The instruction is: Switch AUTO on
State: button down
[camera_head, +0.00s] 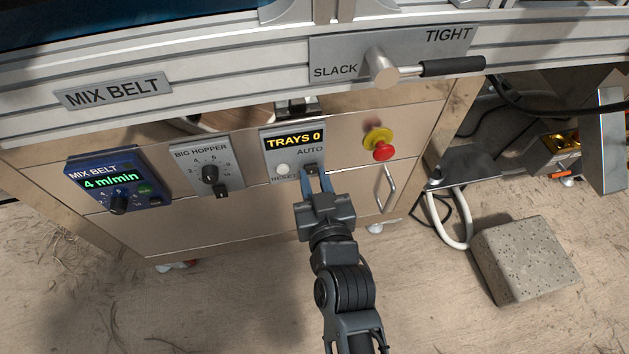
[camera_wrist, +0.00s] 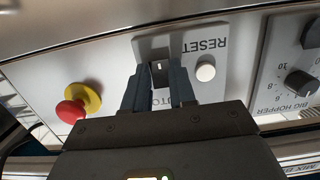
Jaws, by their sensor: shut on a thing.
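The AUTO switch (camera_head: 311,168) is a small dark switch below the word AUTO on the grey TRAYS panel (camera_head: 272,153). The panel's display reads TRAYS 0. My gripper (camera_head: 313,180) reaches up to the panel from below, its fingertips at the switch. In the wrist view, my gripper (camera_wrist: 159,82) has one finger on each side of the dark switch (camera_wrist: 160,70), which shows a small white mark, and is shut on it. The fingers partly cover the AUTO label. I cannot tell whether the switch is on or off.
The white RESET button (camera_head: 282,169) is close left of the switch. A red emergency button (camera_head: 384,152) on a yellow base is to the right, above a door handle (camera_head: 387,188). BIG HOPPER (camera_head: 207,170) and MIX BELT (camera_head: 113,180) panels are left. A stone block (camera_head: 525,258) stands right.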

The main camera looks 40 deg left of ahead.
jog(key=c, duration=0.9)
grip_release()
jog(key=v, duration=0.7)
jog(key=shift+s+d, duration=0.25)
jog(key=shift+d, duration=0.05)
